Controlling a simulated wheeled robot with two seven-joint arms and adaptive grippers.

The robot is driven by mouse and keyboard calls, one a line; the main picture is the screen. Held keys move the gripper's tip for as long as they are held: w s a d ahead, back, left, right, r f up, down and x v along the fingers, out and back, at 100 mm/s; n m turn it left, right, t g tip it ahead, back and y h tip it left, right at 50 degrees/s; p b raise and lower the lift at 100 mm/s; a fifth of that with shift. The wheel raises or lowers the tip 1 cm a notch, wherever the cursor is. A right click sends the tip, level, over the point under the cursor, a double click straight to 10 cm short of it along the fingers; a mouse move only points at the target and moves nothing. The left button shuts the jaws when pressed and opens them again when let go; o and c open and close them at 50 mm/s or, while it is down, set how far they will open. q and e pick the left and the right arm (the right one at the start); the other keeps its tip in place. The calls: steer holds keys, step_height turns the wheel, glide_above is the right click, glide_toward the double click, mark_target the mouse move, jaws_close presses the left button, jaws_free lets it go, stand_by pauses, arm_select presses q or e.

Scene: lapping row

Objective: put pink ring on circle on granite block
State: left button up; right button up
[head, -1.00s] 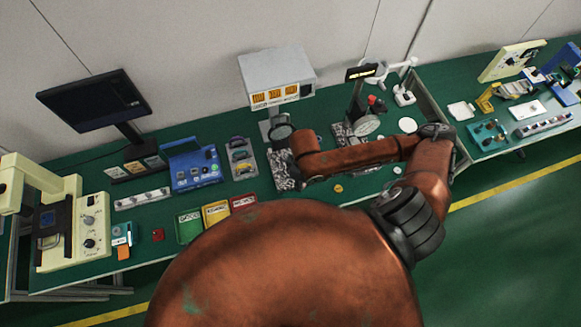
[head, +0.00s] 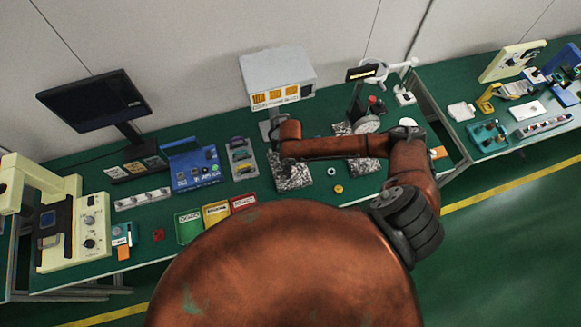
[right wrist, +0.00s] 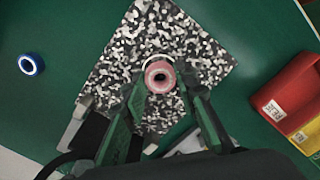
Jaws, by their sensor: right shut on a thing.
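The pink ring (right wrist: 160,78) is between the fingertips of my right gripper (right wrist: 162,84) in the right wrist view, and the gripper is shut on it. The ring is over the speckled granite block (right wrist: 207,55). A pale circle (right wrist: 156,61) shows as an arc around the ring's far side. I cannot tell whether the ring touches the block. In the head view the granite block (head: 292,182) lies below the end of my right arm, which hides the right gripper and the ring. My left gripper is not in view.
A blue ring (right wrist: 31,64) lies on the green table left of the block. A red bin (right wrist: 287,98) and a yellow bin (right wrist: 308,137) stand at right in the wrist view. A second speckled block (head: 364,166) and a yellow ring (head: 338,188) are right of the first block.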

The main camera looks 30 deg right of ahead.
steer(key=shift+f, duration=0.15)
steer(key=o, duration=1.1)
steer(key=shift+f, duration=0.15)
steer(key=shift+c, duration=0.2)
step_height(320, 180, up, 12)
